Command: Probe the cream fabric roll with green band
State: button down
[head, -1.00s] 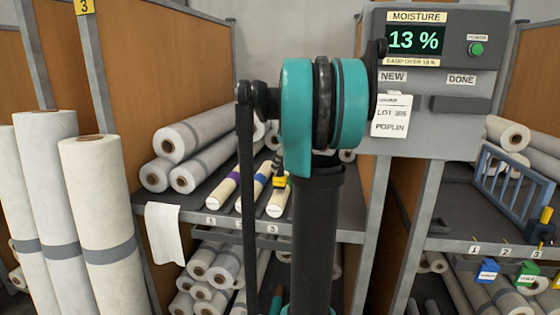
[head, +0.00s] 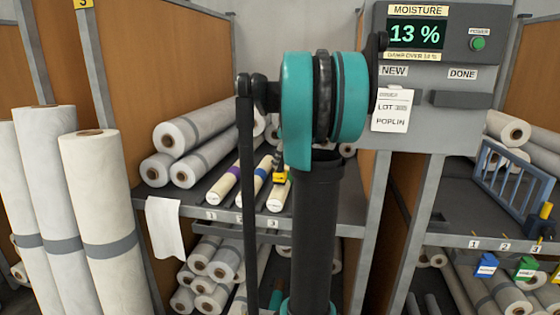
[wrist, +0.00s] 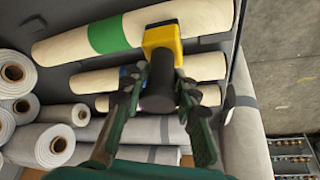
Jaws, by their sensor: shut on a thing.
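The cream fabric roll with the green band (wrist: 75,43) lies across the top of the wrist view; its green band (wrist: 108,34) is left of the middle. My gripper (wrist: 160,82) is shut on a probe with a dark round body (wrist: 159,92) and a yellow head (wrist: 162,42). The yellow head overlaps the roll's cream part just right of the band; I cannot tell whether it touches. In the head view the yellow head (head: 280,178) shows over roll 3 (head: 273,200), hiding its band. The moisture display (head: 416,34) reads 13 %.
Cream rolls with purple (head: 222,187) and blue (head: 252,182) bands lie left of roll 3 on the shelf (head: 308,224). Grey-banded white rolls (head: 190,128) are stacked behind. Tall rolls (head: 100,195) stand at left. A blue rack (head: 512,180) is at right.

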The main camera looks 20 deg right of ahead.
jog(key=shift+f, duration=0.45)
dwell(1.1)
jog(key=shift+r, duration=3.5)
jog(key=shift+w+a, duration=0.1)
